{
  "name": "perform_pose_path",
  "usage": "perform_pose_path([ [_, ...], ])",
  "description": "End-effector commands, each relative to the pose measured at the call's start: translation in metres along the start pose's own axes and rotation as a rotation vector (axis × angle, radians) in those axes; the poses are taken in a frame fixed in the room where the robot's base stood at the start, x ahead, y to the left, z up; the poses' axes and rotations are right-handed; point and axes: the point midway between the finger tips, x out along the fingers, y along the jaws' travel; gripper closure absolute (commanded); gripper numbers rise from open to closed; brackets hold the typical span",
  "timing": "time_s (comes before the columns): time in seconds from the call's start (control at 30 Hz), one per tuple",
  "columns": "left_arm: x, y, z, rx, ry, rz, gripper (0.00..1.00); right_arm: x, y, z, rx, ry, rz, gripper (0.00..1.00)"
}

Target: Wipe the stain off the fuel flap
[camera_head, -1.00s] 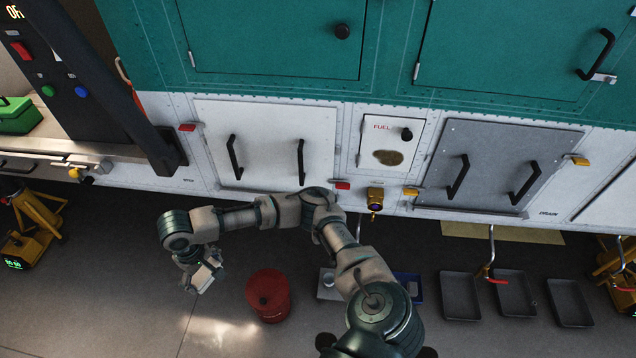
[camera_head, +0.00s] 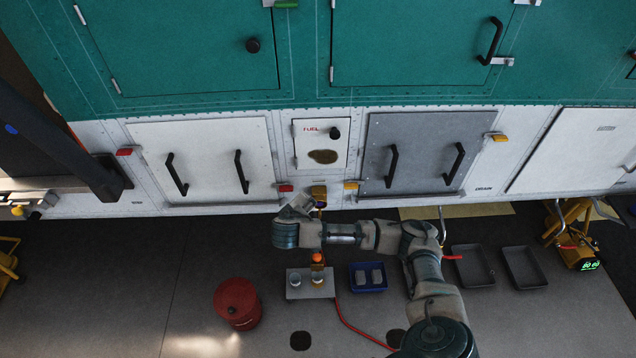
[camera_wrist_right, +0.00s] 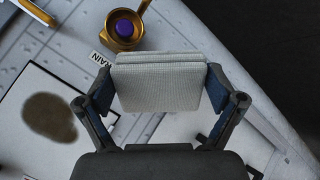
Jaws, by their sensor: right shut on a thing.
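The fuel flap (camera_head: 339,153) is a small white panel marked FUEL with a black knob, closed on the white lower hull. A brown oval stain (camera_head: 322,157) lies on its lower part. In the right wrist view the stain (camera_wrist_right: 50,117) shows at the left on the white flap (camera_wrist_right: 22,142). My right gripper (camera_wrist_right: 160,85) is shut on a folded pale grey cloth (camera_wrist_right: 158,82), held apart from the flap. In the head view my right gripper (camera_head: 298,206) is just below the flap, near the brass drain fitting. My left gripper is not in view.
The brass drain fitting (camera_head: 319,193) with a purple centre sits below the flap, between red and yellow tabs. Black-handled panels flank the flap. On the floor are a red bin (camera_head: 237,302), a grey tray (camera_head: 310,284), a blue tray (camera_head: 368,277) and a red hose (camera_head: 352,325).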

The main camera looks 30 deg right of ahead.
Motion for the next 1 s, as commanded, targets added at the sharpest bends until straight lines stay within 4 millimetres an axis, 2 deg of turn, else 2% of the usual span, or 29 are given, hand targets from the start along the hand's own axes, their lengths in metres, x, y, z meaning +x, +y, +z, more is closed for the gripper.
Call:
perform_pose_path([
  [0.2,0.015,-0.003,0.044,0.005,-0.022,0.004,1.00,-0.022,0.049,-0.022,-0.061,0.360,0.265,0.35],
  [0.33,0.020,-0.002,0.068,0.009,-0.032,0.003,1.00,-0.043,0.072,-0.032,-0.070,0.512,0.360,0.35],
  [0.47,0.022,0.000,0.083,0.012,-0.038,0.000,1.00,-0.056,0.086,-0.035,-0.069,0.592,0.405,0.35],
  [0.63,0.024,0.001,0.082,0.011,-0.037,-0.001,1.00,-0.053,0.093,-0.041,-0.067,0.614,0.419,0.35],
  [1.0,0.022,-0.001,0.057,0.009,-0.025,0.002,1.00,-0.027,0.104,-0.064,-0.069,0.613,0.422,0.35],
])
